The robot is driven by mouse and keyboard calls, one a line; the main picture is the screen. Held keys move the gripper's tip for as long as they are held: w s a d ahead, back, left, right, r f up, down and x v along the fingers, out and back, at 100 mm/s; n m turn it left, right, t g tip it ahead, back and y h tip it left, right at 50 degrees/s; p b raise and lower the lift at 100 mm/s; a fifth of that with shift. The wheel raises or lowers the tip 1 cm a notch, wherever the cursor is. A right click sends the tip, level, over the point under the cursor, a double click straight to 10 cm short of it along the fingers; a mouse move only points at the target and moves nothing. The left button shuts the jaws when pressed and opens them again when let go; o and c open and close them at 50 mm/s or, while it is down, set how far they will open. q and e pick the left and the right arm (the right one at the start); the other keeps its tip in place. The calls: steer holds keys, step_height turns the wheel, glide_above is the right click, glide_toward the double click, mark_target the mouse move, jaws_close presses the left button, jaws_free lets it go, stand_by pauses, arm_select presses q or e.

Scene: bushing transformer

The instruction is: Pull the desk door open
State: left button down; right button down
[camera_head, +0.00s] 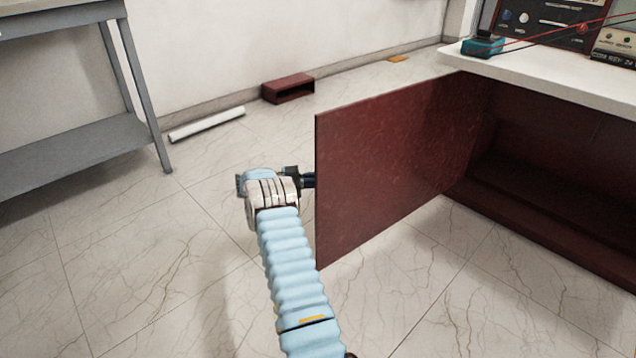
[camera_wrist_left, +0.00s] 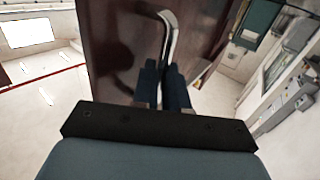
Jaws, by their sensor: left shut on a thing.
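The dark red desk door (camera_head: 385,165) stands swung well out from the desk (camera_head: 550,80), and the desk's inside shows at the right. My left gripper is at the door's outer face near its free edge; in the head view its fingers are mostly hidden behind the door. In the left wrist view the door (camera_wrist_left: 115,50) fills the upper middle, with a curved metal handle (camera_wrist_left: 170,35) on it. My left gripper (camera_wrist_left: 163,80) is shut on the lower part of this handle. My right gripper is not in view.
A grey metal table (camera_head: 75,145) stands at the left. A white tube (camera_head: 207,124) and a dark red open box (camera_head: 288,88) lie on the floor by the wall. Instruments (camera_head: 545,25) stand on the white desktop. The tiled floor around the door is clear.

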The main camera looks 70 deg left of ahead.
arm_select(q)
steer(key=shift+w, duration=0.3)
steer(key=c, duration=1.2)
jaws_free()
steer(key=shift+o, duration=0.2)
steer(key=shift+s, duration=0.15)
steer(key=v, duration=1.3)
steer(key=shift+s, duration=0.3)
steer(key=shift+a, duration=0.1)
